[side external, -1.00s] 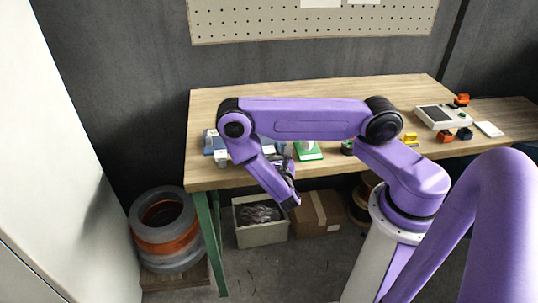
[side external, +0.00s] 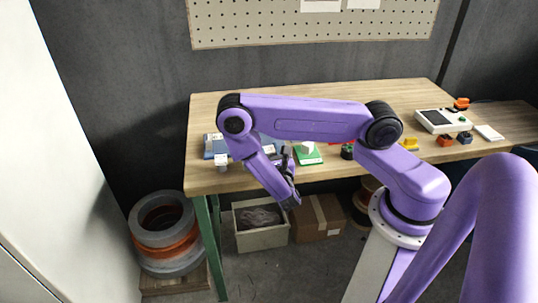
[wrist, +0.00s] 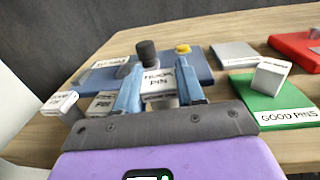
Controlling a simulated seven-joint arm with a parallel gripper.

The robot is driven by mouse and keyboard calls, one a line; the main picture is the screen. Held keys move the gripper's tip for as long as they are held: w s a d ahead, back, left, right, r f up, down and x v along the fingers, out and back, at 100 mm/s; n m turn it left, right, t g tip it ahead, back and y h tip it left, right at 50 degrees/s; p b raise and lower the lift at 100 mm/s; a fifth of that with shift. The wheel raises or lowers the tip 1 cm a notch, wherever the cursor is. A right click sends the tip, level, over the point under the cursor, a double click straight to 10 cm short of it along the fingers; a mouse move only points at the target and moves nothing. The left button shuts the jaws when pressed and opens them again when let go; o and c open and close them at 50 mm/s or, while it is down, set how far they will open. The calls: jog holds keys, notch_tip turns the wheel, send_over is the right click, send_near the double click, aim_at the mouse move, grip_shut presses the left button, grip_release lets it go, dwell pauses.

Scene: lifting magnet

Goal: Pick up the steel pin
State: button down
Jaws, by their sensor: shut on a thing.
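My gripper (wrist: 159,72) shows in the wrist view with its two blue fingers on either side of a pale piece (wrist: 158,80) lettered like "HOOK PIN". It is shut on this piece. A dark knob (wrist: 147,52) rises just above the lettering; I cannot tell if it is part of the piece. No bare steel pin can be told apart; the fingers hide part of what is held. In the side view my gripper (side external: 288,178) is at the table's front edge, and what it holds is too small to make out.
A blue tray (wrist: 203,66) lies behind the fingers, with a yellow knob (wrist: 183,49) near. A white labelled piece (wrist: 60,103) is at left. A green plate (wrist: 270,103) lettered "GOOD PINS" bears a white block (wrist: 271,75). A red tray (wrist: 293,42) is farther right.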

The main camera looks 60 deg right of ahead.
jog(key=shift+s+a+r, duration=1.25)
jog(key=shift+s+r, duration=4.3)
jog(key=shift+s, duration=1.2)
jog(key=w+a+f+n+t+y, duration=0.1)
jog(key=w+a+y, duration=0.15)
jog(key=w, duration=0.45)
jog(key=w+a+f+n+t+y, duration=0.1)
jog(key=w+a, duration=0.2)
jog(key=w, duration=0.4)
jog(key=s+d+r+m+g+h, duration=0.1)
jog(key=s+d, duration=0.1)
jog(key=s, duration=0.5)
jog(key=s+d+r+m+g+h, duration=0.1)
jog(key=s+d+h, duration=0.1)
jog(key=s, duration=0.5)
jog(key=shift+s+d, duration=0.15)
jog(key=shift+d, duration=0.6)
jog(key=shift+h, duration=0.25)
